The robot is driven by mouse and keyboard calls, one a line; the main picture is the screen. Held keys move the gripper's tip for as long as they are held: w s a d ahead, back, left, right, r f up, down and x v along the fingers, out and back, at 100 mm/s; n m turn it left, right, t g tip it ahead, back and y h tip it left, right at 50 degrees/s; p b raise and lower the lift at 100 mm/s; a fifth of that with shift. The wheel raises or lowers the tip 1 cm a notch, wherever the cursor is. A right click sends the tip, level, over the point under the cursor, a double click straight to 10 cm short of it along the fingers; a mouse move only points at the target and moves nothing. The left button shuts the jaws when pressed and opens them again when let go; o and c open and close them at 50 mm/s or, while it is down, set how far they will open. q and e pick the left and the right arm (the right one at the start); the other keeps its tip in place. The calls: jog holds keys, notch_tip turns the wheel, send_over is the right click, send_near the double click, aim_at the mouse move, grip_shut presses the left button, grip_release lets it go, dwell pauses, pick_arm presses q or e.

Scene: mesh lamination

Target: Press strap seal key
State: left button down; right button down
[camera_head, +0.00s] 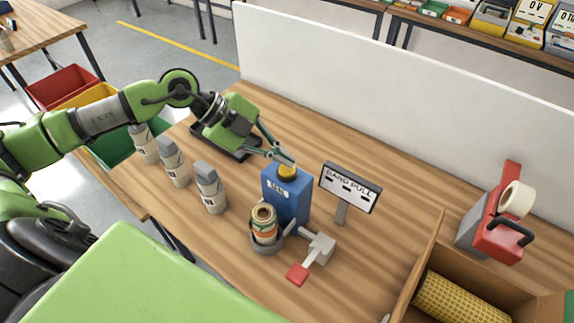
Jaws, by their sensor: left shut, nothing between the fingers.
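A blue box-shaped device (288,200) with a small white label stands upright on the wooden table, in the middle of the head view. A round yellow key (287,171) sits on its top. My left gripper (284,161) comes in from the left, shut and empty, with its fingertips at the top of the yellow key. The fingertips partly hide the key, and I cannot tell whether they touch it or how far it is pressed. My right gripper is not in view.
A can (263,226) sits in a grey holder before the device, beside a red-ended lever (298,273). A "BAND PULL" sign (350,187) stands right. Several grey bottles (210,188) stand left. A cardboard box (411,284) and red tape dispenser (497,239) are at right.

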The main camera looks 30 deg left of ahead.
aim_at(283, 169)
pick_arm(q)
jog(key=shift+r, duration=0.1)
notch_tip(283, 169, up, 5)
jog(key=p, duration=0.4)
dwell(0.8)
